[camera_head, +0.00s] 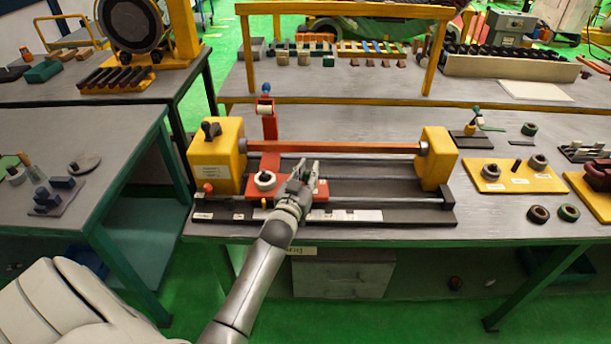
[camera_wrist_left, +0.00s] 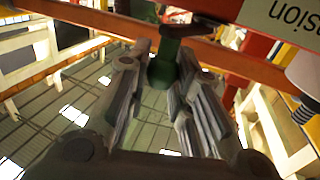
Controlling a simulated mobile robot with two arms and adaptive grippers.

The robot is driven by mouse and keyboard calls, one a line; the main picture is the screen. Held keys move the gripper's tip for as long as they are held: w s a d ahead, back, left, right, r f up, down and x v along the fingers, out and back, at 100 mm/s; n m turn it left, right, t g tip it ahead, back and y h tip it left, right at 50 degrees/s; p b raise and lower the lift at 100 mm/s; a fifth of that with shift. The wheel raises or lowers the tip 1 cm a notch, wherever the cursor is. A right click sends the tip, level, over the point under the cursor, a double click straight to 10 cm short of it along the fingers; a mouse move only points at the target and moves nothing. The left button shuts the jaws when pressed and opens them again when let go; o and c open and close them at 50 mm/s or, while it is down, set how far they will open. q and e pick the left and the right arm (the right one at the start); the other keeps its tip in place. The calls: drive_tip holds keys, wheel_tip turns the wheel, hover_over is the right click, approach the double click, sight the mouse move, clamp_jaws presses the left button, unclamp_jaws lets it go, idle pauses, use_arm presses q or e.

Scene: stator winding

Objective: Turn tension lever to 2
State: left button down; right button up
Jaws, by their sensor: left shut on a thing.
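The winding machine stands on the table with a red carriage (camera_head: 318,190) on its rails. My left gripper (camera_head: 303,172) is at the right part of this carriage and hides what it holds in the head view. In the left wrist view, the fingers of my left gripper (camera_wrist_left: 160,90) are on both sides of a green knob (camera_wrist_left: 163,68), which I take for the tension lever's grip. Its dark arm (camera_wrist_left: 190,28) shows above it. A label (camera_wrist_left: 288,16) with upside-down letters "nsion" is close by. The lever's number scale cannot be read. My right gripper is not in view.
A white spool (camera_head: 264,181) sits on the carriage left of my gripper, with a red upright post (camera_head: 268,125) behind. Yellow end blocks (camera_head: 216,158) and (camera_head: 436,160) bound the machine, joined by an orange bar (camera_head: 350,148). A yellow plate (camera_head: 513,178) with rings lies right.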

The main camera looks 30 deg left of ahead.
use_arm(q)
drive_tip(key=shift+w+d+n+y+b, duration=0.1)
drive_tip(key=shift+n+y+b, duration=0.2)
drive_tip(key=shift+n+y, duration=0.3)
drive_tip(key=c, duration=1.4)
unclamp_jaws()
drive_tip(key=v, duration=0.7)
drive_tip(key=shift+s+d+r, duration=0.15)
drive_tip(key=shift+s, duration=0.05)
